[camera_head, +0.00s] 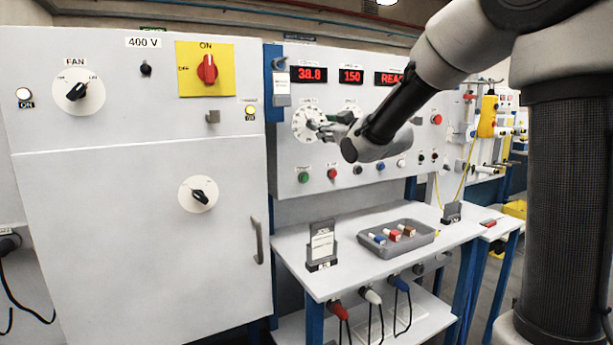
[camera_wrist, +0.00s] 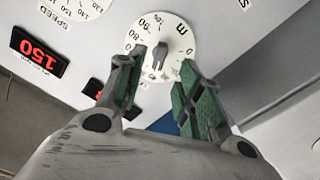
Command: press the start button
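A green button (camera_head: 303,177) sits at the lower left of the white control panel (camera_head: 290,145), with a red button (camera_head: 332,173) to its right. Their labels are too small to read. My gripper (camera_head: 322,126) is in front of the panel, above these buttons, beside a white round dial (camera_head: 303,119). In the wrist view, my gripper (camera_wrist: 160,72) is open and empty, its green-padded fingers apart. The dial (camera_wrist: 178,36) lies beyond the fingertips, and its grey knob (camera_wrist: 160,56) shows between them. Whether they touch the dial cannot be told. The green button is not visible in the wrist view.
Red displays (camera_head: 310,75) line the panel's top; one reads 150 (camera_wrist: 39,54). Below, a shelf (camera_head: 290,257) holds a grey tray (camera_head: 405,248) and a sign holder (camera_head: 321,246). A large grey cabinet (camera_head: 110,230) stands left. Space before the lower buttons is clear.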

